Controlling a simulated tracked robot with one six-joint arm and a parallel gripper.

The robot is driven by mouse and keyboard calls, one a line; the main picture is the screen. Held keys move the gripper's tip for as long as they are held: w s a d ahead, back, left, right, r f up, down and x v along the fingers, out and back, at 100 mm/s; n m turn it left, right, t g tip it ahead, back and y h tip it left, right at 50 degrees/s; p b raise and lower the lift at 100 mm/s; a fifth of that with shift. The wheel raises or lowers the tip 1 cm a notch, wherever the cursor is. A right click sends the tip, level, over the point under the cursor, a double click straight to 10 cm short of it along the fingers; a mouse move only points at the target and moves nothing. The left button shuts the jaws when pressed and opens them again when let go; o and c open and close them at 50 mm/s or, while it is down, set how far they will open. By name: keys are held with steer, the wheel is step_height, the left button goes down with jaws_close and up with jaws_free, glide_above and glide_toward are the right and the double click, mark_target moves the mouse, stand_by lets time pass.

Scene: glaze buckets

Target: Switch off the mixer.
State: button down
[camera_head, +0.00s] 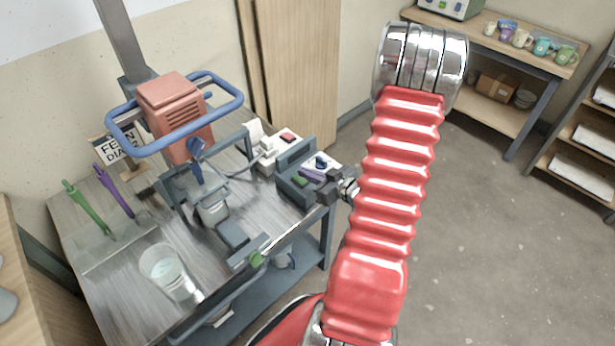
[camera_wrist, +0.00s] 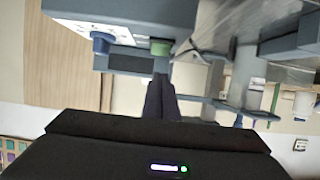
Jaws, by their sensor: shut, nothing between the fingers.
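The mixer (camera_head: 175,105) has a red motor head and a blue loop handle, and stands over the metal table on a post. A grey control box (camera_head: 292,190) with a pale sloped face sits at the table's right edge. It carries a green button (camera_head: 299,181) and a blue knob (camera_head: 321,163). My gripper (camera_head: 305,173) is shut and empty, its fingertips at the box beside the green button. In the wrist view, the shut fingers (camera_wrist: 160,80) point at the green button (camera_wrist: 160,47), with the blue knob (camera_wrist: 103,42) to the left. I cannot tell whether they touch.
A white box (camera_head: 277,155) with a red switch and a plugged cord stands behind the control box. A clear bucket (camera_head: 168,272) and green and purple tools stand on the table's left. A shelf with several mugs is at the back right. The floor at right is clear.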

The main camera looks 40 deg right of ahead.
steer(key=shift+s+r, duration=0.15)
steer(key=shift+r, duration=0.8)
steer(key=s, duration=1)
steer(key=shift+r, duration=0.4)
steer(key=shift+s, duration=0.1)
